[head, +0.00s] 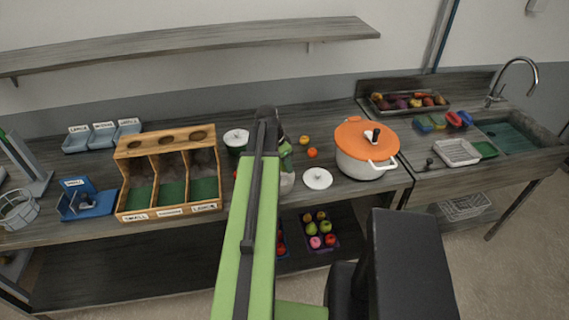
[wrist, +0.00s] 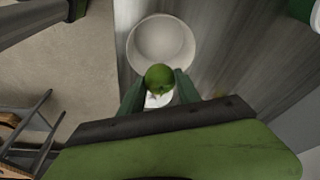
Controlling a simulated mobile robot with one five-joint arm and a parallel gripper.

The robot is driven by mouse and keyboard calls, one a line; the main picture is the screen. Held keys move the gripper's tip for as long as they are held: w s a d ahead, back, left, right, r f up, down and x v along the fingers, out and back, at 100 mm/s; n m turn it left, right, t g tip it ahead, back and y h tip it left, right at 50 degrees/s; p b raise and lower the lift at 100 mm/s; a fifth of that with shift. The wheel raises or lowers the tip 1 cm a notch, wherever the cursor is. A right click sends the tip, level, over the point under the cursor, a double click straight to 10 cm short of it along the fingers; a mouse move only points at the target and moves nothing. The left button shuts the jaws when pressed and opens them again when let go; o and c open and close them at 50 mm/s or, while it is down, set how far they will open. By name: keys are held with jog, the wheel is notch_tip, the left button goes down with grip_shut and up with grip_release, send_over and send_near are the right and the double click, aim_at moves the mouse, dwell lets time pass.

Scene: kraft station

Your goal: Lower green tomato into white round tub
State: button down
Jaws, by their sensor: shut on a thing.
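My gripper (wrist: 159,84) is shut on the green tomato (wrist: 159,75), which sits between the two green fingers in the wrist view. The white round tub (wrist: 134,52) is just beyond the tomato in that view. Its inside looks empty. The tomato overlaps the tub's near rim in the picture; its height above the rim is hard to tell. In the head view my arm covers most of this spot, and only part of the white tub (head: 287,183) shows beside the arm. The tomato cannot be made out there.
A white round lid (head: 317,179) lies right of the tub. A white pot with an orange lid (head: 366,150) stands further right. A wooden sorting box (head: 167,175) stands to the left. Small orange and yellow fruits (head: 312,153) lie behind the lid. A shelf below holds fruit trays (head: 319,230).

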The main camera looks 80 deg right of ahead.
aim_at(284, 171)
jog(key=shift+f+b, duration=1.55)
jog(key=shift+f, duration=0.25)
jog(key=shift+f+b, duration=0.3)
jog(key=c, duration=0.8)
grip_release()
jog(key=shift+o, duration=0.2)
jog(key=shift+r, duration=0.1)
jog(key=p+v, duration=1.7)
jog(key=shift+r, duration=0.2)
